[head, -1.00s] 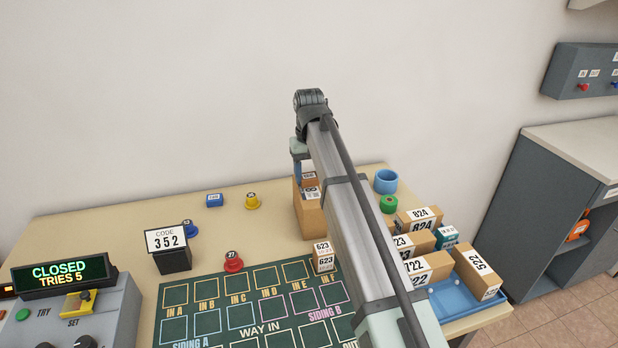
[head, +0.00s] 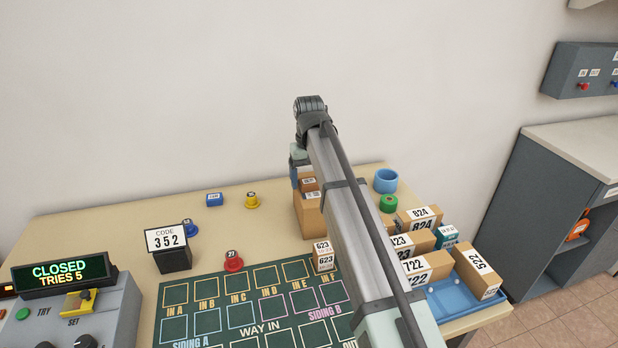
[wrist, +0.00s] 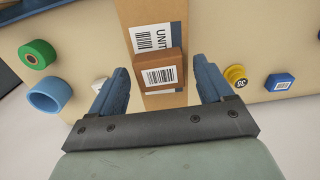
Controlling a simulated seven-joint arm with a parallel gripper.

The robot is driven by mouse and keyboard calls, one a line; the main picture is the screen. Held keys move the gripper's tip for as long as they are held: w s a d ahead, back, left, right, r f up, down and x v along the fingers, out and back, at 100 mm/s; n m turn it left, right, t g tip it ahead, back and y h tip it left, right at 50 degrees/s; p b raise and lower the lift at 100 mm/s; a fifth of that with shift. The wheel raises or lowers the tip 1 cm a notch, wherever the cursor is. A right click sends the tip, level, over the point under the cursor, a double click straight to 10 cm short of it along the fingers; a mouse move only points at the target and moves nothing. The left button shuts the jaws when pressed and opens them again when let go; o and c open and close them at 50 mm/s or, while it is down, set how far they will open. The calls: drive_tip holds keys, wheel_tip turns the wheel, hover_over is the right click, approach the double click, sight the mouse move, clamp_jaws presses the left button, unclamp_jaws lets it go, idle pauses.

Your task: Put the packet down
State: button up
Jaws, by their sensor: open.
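The packet (wrist: 160,70), a small brown box with a barcode label, sits over the top of a taller cardboard box (head: 308,214). The packet also shows in the head view (head: 309,184), just left of my arm. The cardboard box shows in the wrist view as a brown strip (wrist: 138,14) with a UNIT label. My gripper (wrist: 160,64) is open, with one blue finger on each side of the packet and a visible gap on both sides. In the head view my gripper (head: 296,165) is partly hidden by my arm.
A blue ring (head: 386,181) and a green roll (head: 388,204) stand right of the box. Numbered parcels (head: 420,217) and a blue tray (head: 452,300) lie farther right. A small 623 box (head: 323,257) stands in front. Table to the left is mostly free, with a yellow knob (head: 252,201).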

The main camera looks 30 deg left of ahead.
sight(309, 181)
wheel_tip(309, 181, up, 12)
drive_tip(key=shift+r, duration=0.15)
idle(0.5)
idle(0.3)
